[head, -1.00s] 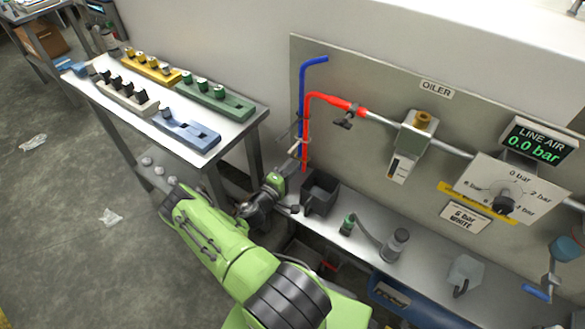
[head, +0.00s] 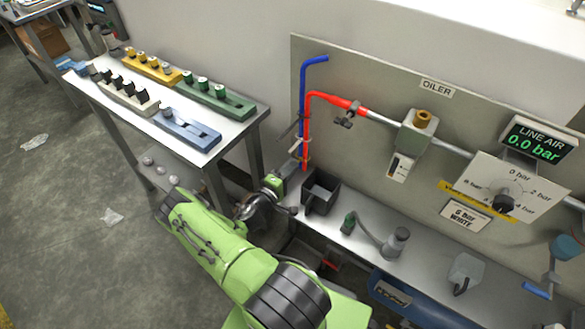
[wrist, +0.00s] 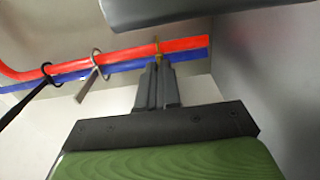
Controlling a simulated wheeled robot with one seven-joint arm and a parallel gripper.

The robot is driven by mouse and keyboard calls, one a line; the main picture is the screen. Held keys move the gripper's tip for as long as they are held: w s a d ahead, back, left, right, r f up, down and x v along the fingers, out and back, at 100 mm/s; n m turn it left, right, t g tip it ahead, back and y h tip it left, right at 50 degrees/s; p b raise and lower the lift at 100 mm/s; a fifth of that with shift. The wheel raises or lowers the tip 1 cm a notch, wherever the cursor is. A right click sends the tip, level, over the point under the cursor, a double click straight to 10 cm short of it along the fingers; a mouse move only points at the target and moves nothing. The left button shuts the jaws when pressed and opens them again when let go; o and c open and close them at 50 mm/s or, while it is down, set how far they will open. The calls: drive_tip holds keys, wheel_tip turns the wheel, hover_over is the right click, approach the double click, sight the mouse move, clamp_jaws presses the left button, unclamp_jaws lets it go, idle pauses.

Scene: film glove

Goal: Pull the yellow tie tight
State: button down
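The yellow tie (wrist: 157,45) is a thin band around the red hose (wrist: 115,52) and the blue hose (wrist: 185,55) in the wrist view. Its lower end runs down to the tips of my gripper (wrist: 158,72). The fingers are together on that end, just below the hoses; the grip itself is mostly hidden. In the head view my gripper (head: 294,171) is at the lower end of the upright red hose (head: 305,125) and blue hose (head: 301,90). The yellow tie is too small to make out clearly there.
A pale tie (wrist: 97,64) and a black tie (wrist: 45,72) circle the hoses further left, with tails hanging. A dark open box (head: 320,194) stands right of my gripper on the bench. A panel (head: 390,80) rises behind. A table (head: 238,133) with colored blocks stands left.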

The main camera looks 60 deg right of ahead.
drive_tip(key=a, duration=0.4)
drive_tip(key=shift+w+r+p, duration=0.1)
drive_tip(key=shift+w+p, duration=0.2)
drive_tip(key=shift+w, duration=0.05)
drive_tip(key=shift+a, duration=0.1)
drive_tip(key=c, duration=1.3)
unclamp_jaws()
drive_tip(key=a+p, duration=0.1)
drive_tip(key=a, duration=0.4)
drive_tip(key=w+a, duration=0.1)
drive_tip(key=a, duration=0.4)
drive_tip(key=w+a+p, duration=0.1)
drive_tip(key=a, duration=0.4)
drive_tip(key=shift+w+a+p, duration=0.2)
drive_tip(key=shift+a+p, duration=0.1)
drive_tip(key=shift+p, duration=0.05)
